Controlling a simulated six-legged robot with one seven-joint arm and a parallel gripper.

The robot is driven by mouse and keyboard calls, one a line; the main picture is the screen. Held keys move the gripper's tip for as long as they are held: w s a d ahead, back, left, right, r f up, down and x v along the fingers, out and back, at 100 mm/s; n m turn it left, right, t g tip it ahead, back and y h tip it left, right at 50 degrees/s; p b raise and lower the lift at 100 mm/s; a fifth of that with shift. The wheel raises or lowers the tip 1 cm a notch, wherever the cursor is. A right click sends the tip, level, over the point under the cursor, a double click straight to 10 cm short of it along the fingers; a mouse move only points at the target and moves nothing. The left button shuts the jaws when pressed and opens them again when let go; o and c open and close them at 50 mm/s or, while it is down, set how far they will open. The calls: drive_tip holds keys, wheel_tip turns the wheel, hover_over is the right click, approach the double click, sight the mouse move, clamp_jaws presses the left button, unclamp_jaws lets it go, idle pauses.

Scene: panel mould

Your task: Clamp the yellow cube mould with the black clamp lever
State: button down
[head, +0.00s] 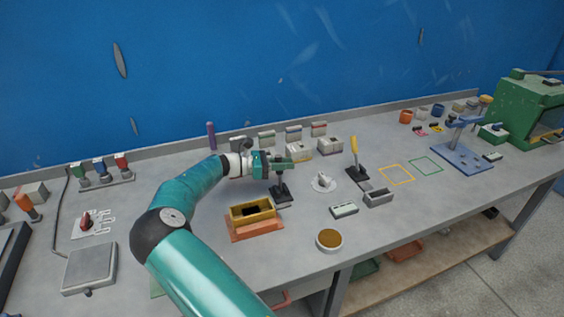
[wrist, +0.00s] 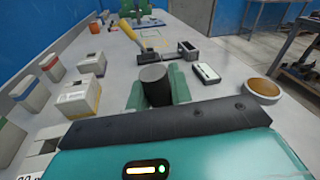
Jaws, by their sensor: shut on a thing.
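The yellow cube mould (head: 250,212) sits in an orange tray on the bench in the head view, its top open and its inside dark. The black clamp lever (head: 281,190) stands on its small base just behind and to the right of the mould. My gripper (head: 281,165) is shut on the upper part of this lever. In the wrist view the round black end of the lever (wrist: 154,84) sits between the green fingers of my gripper (wrist: 158,86). The mould is not in the wrist view. I cannot tell whether the lever's clamp touches the mould.
A yellow-handled lever (head: 354,160), a white round part (head: 323,182), grey blocks (head: 378,197) and a round brown-topped dish (head: 329,240) stand to the right. Several small boxes (head: 328,147) line the back. Bare bench lies right of the dish. A scale (head: 90,268) is at left.

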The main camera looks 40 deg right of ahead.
drive_tip(key=s+a+f+m+t, duration=0.1)
drive_tip(key=s+m+t, duration=0.1)
drive_tip(key=s+m, duration=0.4)
drive_tip(key=shift+s+a+f+m+y, duration=0.3)
drive_tip(key=shift+a+m, duration=0.05)
drive_tip(key=shift+m, duration=0.15)
idle(0.3)
drive_tip(key=c, duration=1.3)
unclamp_jaws()
drive_tip(key=shift+s, duration=0.1)
drive_tip(key=shift+o, duration=0.2)
drive_tip(key=shift+a, duration=0.1)
drive_tip(key=v, duration=1.3)
drive_tip(key=shift+a+r, duration=0.15)
drive_tip(key=shift+a, duration=0.15)
